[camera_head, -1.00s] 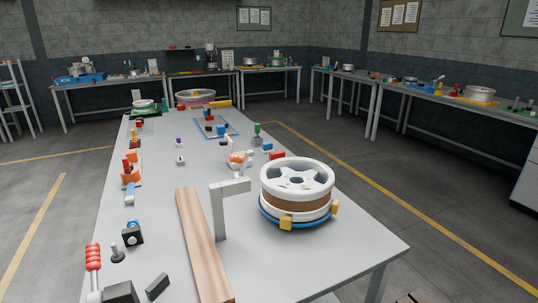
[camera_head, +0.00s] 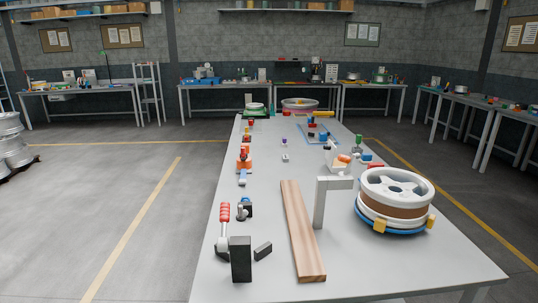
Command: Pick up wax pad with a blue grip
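I cannot clearly make out the wax pad with a blue grip. A small blue and white piece (camera_head: 242,178) lies near the table's left edge, and a black block with some blue on it (camera_head: 246,208) is closer to me. Small blue blocks (camera_head: 367,158) sit farther back on the right. Each is too small to tell whether it is the pad.
The long grey table (camera_head: 345,262) holds a white-and-brown wheel (camera_head: 396,200), a wooden board (camera_head: 301,230), a grey angled post (camera_head: 320,205), a red-handled tool (camera_head: 224,220) and an upright black block (camera_head: 241,260). Open floor (camera_head: 110,220) lies left. Metal drums (camera_head: 10,145) stand far left.

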